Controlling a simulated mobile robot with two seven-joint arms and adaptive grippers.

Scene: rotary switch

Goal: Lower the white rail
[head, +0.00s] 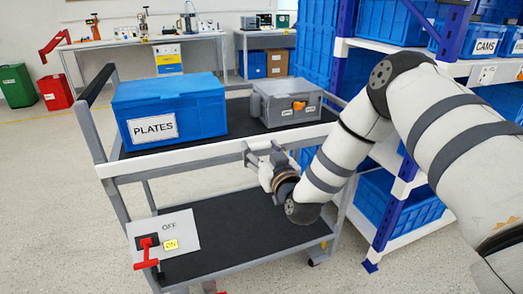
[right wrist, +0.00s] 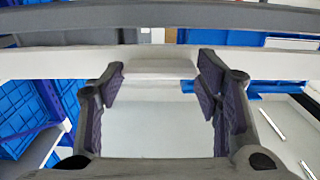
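The white rail (head: 185,157) runs along the front of the cart's upper shelf, below the blue PLATES bin. In the right wrist view the white rail (right wrist: 50,64) crosses the picture from side to side, just beyond the fingertips. My right gripper (head: 256,152) is at the rail, right of its middle. In the right wrist view the gripper (right wrist: 161,84) has its fingers wide apart, with a pale section of the rail between the tips. I cannot tell whether the fingers touch it. My left gripper is not in view.
The blue PLATES bin (head: 172,105) and a grey box (head: 286,103) stand on the upper shelf. The dark lower shelf (head: 235,232) is bare. An OFF/ON panel (head: 181,229) with a red lever (head: 147,252) is at the cart's lower left. Blue-bin shelving (head: 405,190) stands close on the right.

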